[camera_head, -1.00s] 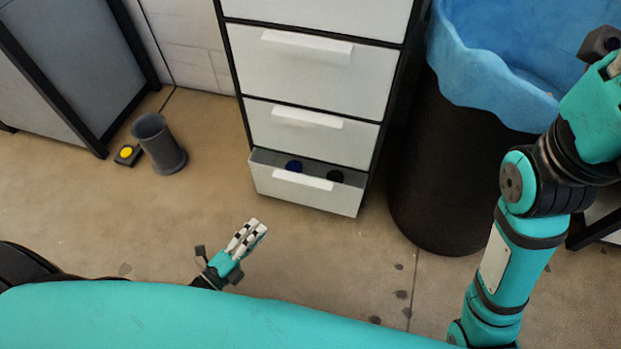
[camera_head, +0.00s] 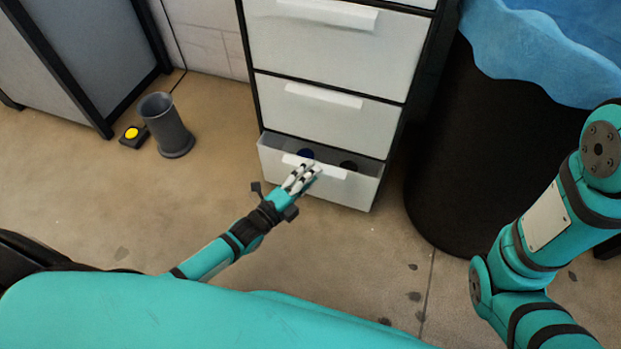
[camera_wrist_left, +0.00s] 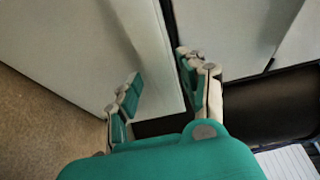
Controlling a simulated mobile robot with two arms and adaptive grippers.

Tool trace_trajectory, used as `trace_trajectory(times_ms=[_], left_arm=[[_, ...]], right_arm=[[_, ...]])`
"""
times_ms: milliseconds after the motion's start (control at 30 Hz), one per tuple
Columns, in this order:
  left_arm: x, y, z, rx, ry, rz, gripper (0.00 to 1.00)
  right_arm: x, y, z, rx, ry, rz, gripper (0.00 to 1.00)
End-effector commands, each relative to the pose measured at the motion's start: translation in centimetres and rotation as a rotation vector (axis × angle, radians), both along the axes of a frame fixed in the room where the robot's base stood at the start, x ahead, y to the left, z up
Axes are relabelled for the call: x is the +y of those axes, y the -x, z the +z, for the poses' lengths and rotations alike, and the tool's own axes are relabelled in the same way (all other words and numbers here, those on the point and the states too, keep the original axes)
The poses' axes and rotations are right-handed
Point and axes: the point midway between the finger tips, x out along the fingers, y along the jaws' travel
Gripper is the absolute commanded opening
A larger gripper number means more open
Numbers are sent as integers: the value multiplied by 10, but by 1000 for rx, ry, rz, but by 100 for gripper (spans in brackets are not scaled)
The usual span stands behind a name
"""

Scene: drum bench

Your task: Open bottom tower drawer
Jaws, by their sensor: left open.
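The bottom tower drawer (camera_head: 345,193) is partly open in the head view, with its inside showing behind the front. A white bar handle (camera_head: 336,173) runs along its top edge. My left gripper (camera_head: 303,176) overlaps the left part of this handle; whether it touches cannot be told. In the left wrist view the gripper (camera_wrist_left: 162,72) is open, its fingers spread apart with nothing seen held. Pale panels (camera_wrist_left: 75,45) and a dark gap lie beyond the fingers. My right gripper is out of frame; only parts of that arm show at the right.
A dark blue round thing (camera_head: 306,154) and a black one (camera_head: 348,167) lie in the drawer. A black bin (camera_head: 465,170) with a blue liner stands right of the tower. A grey cup-shaped container (camera_head: 168,128) and a yellow button box (camera_head: 132,136) stand left. Floor between is clear.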

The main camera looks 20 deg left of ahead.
Motion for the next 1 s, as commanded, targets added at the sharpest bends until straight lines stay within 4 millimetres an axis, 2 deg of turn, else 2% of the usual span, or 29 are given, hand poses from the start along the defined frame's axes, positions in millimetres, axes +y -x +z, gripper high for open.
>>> trace_trajectory(times_ms=[333, 667, 1000], left_arm=[[-2, -4, 1, 0, 0, 0, 42], [-2, -4, 0, 2, -1, 0, 0], [-2, -3, -3, 6, -3, 0, 0]], right_arm=[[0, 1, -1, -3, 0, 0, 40], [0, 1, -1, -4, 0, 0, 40], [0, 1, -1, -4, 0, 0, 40]])
